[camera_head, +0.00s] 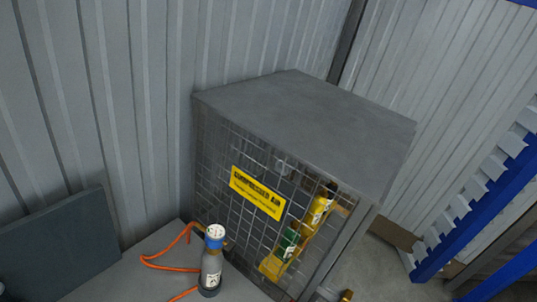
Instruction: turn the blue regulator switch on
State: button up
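A small grey cylinder (211,268) with a pale label and a dark base stands upright on a grey surface at the bottom centre-left. A blue part (214,242) with a white, dial-like top (215,231) sits on its upper end. This is the only blue regulator-like part in view. Its on or off setting is too small to read. An orange hose (160,266) curls beside the cylinder on the left. My gripper is not in view.
A grey mesh-fronted cabinet (312,115) with a yellow "compressed air" sign (257,192) stands right behind the cylinder. Yellow and green bottles show at its right side. A dark panel (58,248) is at left. Blue racking (480,210) stands far right; some floor shows before it.

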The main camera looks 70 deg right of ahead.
aim_at(229, 247)
jog(key=z, duration=1.2)
